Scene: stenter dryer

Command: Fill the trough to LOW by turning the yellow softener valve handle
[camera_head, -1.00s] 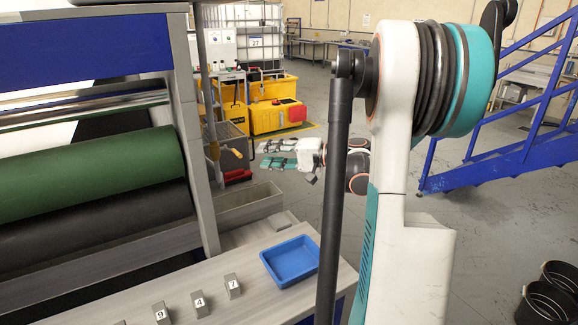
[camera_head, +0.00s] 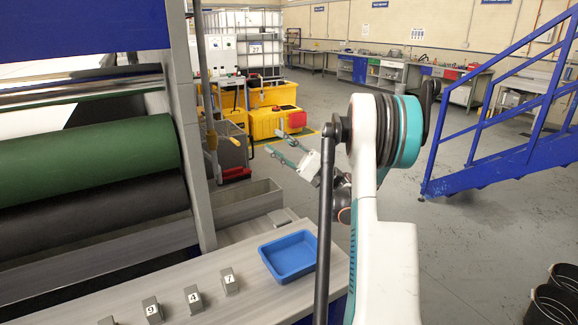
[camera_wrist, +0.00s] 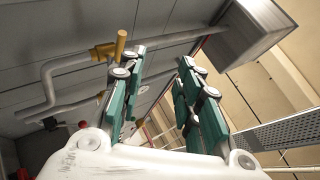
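A yellow valve handle (camera_wrist: 110,48) sits on a pale pipe (camera_wrist: 70,65) in the wrist view, left of my gripper (camera_wrist: 163,57). In the head view, a small yellow part (camera_head: 211,140) beside the machine's upright looks like the same handle. My gripper (camera_head: 275,144) is open and empty, its two teal fingers apart and pointing up and left in the head view. It is right of the handle and apart from it. A grey open trough (camera_head: 247,204) stands at the foot of the upright; its liquid level cannot be seen.
A metal box (camera_wrist: 238,38) is at upper right in the wrist view. A blue tray (camera_head: 290,257) and numbered blocks (camera_head: 230,281) lie on the front ledge. Yellow containers (camera_head: 270,108) stand behind. Blue stairs (camera_head: 480,155) are at right, with open floor between.

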